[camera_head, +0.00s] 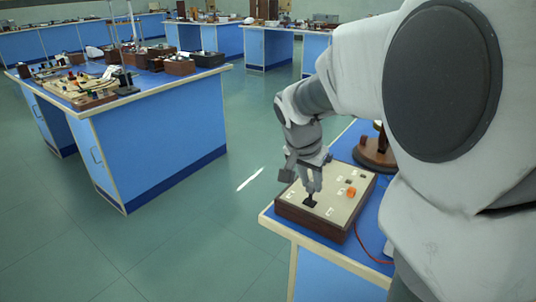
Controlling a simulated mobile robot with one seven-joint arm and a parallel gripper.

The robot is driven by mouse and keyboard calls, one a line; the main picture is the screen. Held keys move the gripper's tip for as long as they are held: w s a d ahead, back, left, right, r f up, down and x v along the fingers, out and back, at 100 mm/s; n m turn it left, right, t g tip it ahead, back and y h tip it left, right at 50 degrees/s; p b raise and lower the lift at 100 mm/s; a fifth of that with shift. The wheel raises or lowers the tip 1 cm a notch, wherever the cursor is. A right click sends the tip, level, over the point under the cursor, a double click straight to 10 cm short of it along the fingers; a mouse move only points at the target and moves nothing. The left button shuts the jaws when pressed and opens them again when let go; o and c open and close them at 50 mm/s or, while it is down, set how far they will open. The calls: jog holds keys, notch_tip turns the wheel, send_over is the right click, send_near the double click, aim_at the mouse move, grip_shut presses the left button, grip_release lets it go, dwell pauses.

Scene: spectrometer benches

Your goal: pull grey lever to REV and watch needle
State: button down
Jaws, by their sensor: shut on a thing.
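A control box with a cream top panel and dark wooden sides (310,221) sits near the left corner of the blue bench on the right. My gripper (311,190) reaches down over the left part of its panel. It is shut on the grey lever, which is mostly hidden between the fingers. The lever's black base (309,202) shows just below the fingertips. An orange knob (351,191) stands to the right on the same panel. Small white labels are too small to read, so I cannot tell which position is REV. I cannot make out a needle.
A round wooden stand (374,155) is behind the box, partly hidden by my arm. A red wire (366,246) runs along the bench at front right. Another blue bench (160,130) with instruments stands at left, with open floor (225,240) between.

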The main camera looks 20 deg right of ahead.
dwell(0.3)
jog(key=shift+w+a+n+g+h+p, duration=0.3)
jog(key=shift+w+a+g+h+p, duration=0.4)
jog(key=shift+w+g+h+p, duration=0.3)
jog(key=shift+w+a+f+n+g+h+p, duration=0.15)
jog(key=shift+w+a+f+g+h+p, duration=0.15)
jog(key=shift+g+p, duration=0.2)
jog(key=shift+w+a+f+n+g+h+p, duration=0.15)
jog(key=shift+g+h+p, duration=0.25)
jog(key=shift+g, duration=0.2)
jog(key=c, duration=0.7)
grip_release()
jog(key=p+v, duration=0.4)
jog(key=v, duration=1.3)
jog(key=shift+a+r, duration=0.15)
jog(key=shift+a, duration=0.05)
